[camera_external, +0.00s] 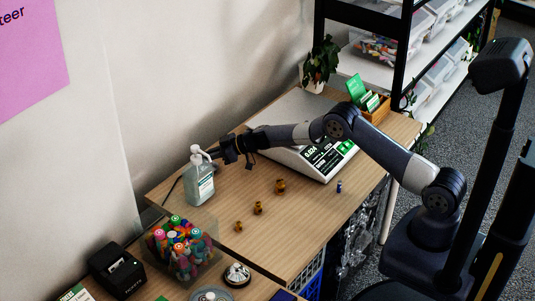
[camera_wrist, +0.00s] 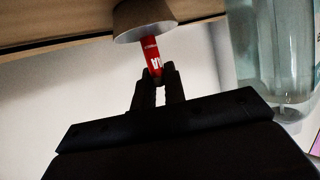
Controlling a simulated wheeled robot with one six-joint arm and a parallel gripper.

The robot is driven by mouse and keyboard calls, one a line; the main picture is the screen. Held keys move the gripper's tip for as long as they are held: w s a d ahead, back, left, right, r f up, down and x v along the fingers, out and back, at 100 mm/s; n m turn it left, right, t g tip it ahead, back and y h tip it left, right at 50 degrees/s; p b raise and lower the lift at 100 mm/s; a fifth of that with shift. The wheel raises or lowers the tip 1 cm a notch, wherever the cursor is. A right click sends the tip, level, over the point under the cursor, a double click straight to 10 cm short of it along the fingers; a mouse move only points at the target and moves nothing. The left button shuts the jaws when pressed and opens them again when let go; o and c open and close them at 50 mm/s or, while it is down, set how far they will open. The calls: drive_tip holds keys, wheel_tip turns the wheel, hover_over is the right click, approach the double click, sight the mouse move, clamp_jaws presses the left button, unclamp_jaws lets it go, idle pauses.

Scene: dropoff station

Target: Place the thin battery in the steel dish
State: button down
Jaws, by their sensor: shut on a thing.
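A thin red battery (camera_wrist: 152,55) is held between the narrow fingers of my gripper (camera_wrist: 157,92). The wrist view is upside down. A grey-tan cup-shaped dish (camera_wrist: 140,20) stands on the wooden table there, and the battery's far end meets its rim. I cannot tell whether that end is inside the dish or just in front of it. In the external view my gripper (camera_external: 238,150) is low over the back left of the table, right of the sanitizer bottle. I cannot make out the held battery or the dish there.
The sanitizer bottle (camera_external: 199,182) stands close to my gripper and also shows in the wrist view (camera_wrist: 285,50). Several small brass weights (camera_external: 280,186) and a small blue cylinder (camera_external: 339,187) stand on the table. A scale (camera_external: 325,158) is behind. A marker bin (camera_external: 181,250) is at front left.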

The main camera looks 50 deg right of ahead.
drive_tip(key=shift+f, duration=1)
drive_tip(key=shift+f, duration=0.1)
drive_tip(key=c, duration=1.5)
unclamp_jaws()
drive_tip(key=shift+r, duration=0.2)
drive_tip(key=b+v, duration=0.1)
drive_tip(key=v, duration=1.1)
